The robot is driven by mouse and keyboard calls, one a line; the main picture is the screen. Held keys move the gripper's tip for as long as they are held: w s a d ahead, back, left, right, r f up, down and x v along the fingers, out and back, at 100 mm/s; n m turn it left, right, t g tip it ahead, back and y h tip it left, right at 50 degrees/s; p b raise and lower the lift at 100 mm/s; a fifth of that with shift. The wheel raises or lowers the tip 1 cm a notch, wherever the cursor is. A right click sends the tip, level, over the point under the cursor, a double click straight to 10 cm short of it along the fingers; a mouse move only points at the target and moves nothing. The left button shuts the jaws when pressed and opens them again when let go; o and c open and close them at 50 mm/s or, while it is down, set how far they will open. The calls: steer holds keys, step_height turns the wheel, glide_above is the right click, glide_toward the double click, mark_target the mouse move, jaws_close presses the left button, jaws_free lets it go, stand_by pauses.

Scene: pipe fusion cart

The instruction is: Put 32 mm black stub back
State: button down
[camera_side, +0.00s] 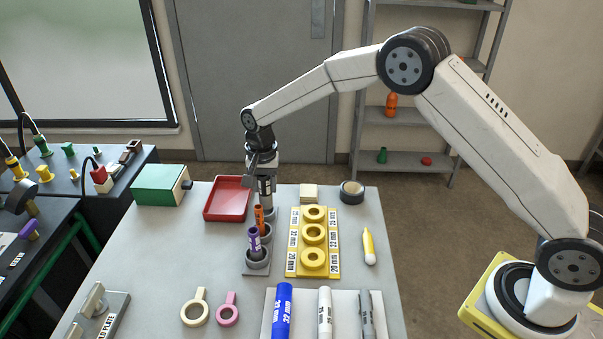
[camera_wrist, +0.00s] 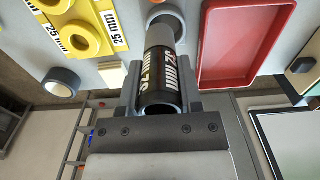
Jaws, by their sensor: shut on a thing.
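My gripper (camera_side: 265,178) points down at the far end of a grey rack (camera_side: 257,268) and is shut on the 32 mm black stub (camera_side: 265,188). In the wrist view the black stub (camera_wrist: 162,72), with white lettering, lies between the two fingers (camera_wrist: 161,88). The stub is about upright over the far grey cup (camera_side: 268,213). I cannot tell whether its lower end is inside that cup. A purple stub (camera_side: 254,240) stands in the near cup and an orange stub (camera_side: 259,218) in the middle cup.
A red tray (camera_side: 228,198) lies left of my gripper. Right of the rack is a yellow board with rings (camera_side: 313,234). A dark tape roll (camera_side: 351,192), pale block (camera_side: 309,193) and yellow marker (camera_side: 368,246) lie beyond or beside it.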

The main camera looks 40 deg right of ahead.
mark_target(263, 195)
steer(key=shift+w+f, duration=0.15)
steer(key=shift+f, duration=0.05)
steer(key=shift+w+f, duration=0.3)
steer(key=shift+f, duration=1.55)
steer(key=shift+f, duration=0.1)
steer(key=shift+c, duration=1.4)
jaws_free()
step_height(263, 195, up, 12)
steer(key=shift+r, duration=0.15)
